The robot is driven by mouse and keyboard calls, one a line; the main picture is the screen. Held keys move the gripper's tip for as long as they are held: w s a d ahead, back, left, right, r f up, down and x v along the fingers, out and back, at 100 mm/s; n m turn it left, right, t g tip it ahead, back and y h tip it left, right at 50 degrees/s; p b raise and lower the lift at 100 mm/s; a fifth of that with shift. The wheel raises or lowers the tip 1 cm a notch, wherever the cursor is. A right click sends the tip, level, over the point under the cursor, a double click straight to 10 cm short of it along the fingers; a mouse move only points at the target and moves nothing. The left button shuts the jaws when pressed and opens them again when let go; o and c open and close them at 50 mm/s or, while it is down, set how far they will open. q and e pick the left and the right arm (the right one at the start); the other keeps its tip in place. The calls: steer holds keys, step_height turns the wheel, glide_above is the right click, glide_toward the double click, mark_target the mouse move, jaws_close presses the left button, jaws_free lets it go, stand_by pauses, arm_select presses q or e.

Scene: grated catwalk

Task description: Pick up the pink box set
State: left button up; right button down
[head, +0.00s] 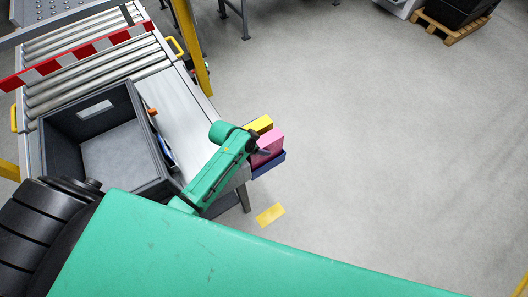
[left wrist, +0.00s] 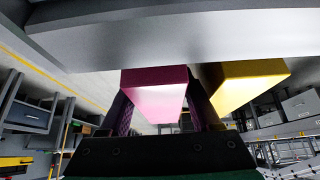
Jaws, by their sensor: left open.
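The pink box (head: 269,141) stands at the right end of the conveyor bench, against the yellow box (head: 260,124) and above a dark blue piece (head: 268,165). My left gripper (head: 254,146) is at the left side of the pink box and partly hides it. In the left wrist view the pink box (left wrist: 155,88) lies between the two dark fingers of my left gripper (left wrist: 160,100), which are open. Whether the fingers touch it cannot be told. The yellow box (left wrist: 242,82) is just right of the right finger. My right gripper is not in view.
A grey open crate (head: 95,112) stands on the bench left of my arm, with small items beside its right wall. A yellow post (head: 190,45) rises behind. A yellow floor mark (head: 270,215) lies below. The floor to the right is clear.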

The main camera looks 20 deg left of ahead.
arm_select(q)
steer(key=x, duration=0.2)
steer(key=shift+w+d+f, duration=0.1)
steer(key=shift+d+f, duration=0.1)
steer(key=shift+r, duration=0.1)
jaws_close()
